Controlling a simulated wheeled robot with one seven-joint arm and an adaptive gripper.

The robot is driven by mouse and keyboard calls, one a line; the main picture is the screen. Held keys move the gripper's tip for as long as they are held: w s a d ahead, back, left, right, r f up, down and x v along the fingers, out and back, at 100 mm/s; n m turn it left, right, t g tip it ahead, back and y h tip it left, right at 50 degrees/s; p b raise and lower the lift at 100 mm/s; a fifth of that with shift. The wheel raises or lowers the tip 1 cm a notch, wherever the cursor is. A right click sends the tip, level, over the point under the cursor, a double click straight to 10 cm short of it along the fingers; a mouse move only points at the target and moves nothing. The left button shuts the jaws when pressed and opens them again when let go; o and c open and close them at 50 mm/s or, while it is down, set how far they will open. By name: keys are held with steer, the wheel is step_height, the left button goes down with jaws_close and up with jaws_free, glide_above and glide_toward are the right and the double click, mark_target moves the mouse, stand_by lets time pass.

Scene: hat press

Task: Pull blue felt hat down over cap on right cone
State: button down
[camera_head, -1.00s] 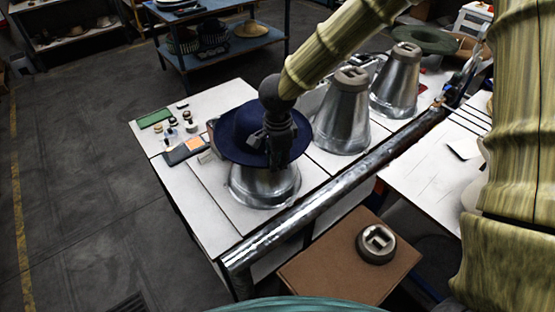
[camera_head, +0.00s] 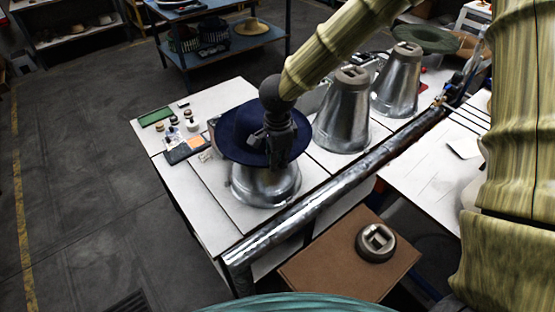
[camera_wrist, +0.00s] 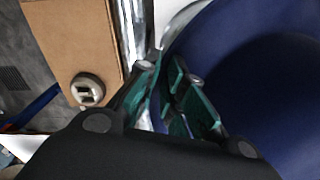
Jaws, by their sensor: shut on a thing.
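The blue felt hat (camera_head: 238,133) is on the nearest metal cone (camera_head: 262,186), at the left of the row in the head view. The cone's lower part shows below the brim, and its top and any cap on it are hidden by the hat. My gripper (camera_head: 277,157) is at the near right side of the hat and shut on its brim. In the wrist view my gripper's green-padded fingers (camera_wrist: 172,92) are at the brim's edge, and the blue hat (camera_wrist: 225,65) fills the right side.
Two more metal cones (camera_head: 341,120) (camera_head: 396,85) with grey caps stand behind to the right. A metal rail (camera_head: 330,193) runs along the table's near edge. A loose grey cap (camera_head: 375,243) lies on a brown board (camera_head: 318,268). Small jars and a dark tablet (camera_head: 184,150) lie left of the hat.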

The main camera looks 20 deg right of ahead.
steer(key=shift+f, duration=0.45)
stand_by(0.4)
steer(key=c, duration=1.5)
jaws_free()
steer(key=shift+o, duration=0.2)
steer(key=shift+r+p, duration=0.1)
steer(key=shift+p, duration=0.2)
steer(key=shift+r+p, duration=2.15)
steer(key=shift+r, duration=0.25)
steer(key=shift+s+r, duration=0.1)
steer(key=shift+r, duration=1.15)
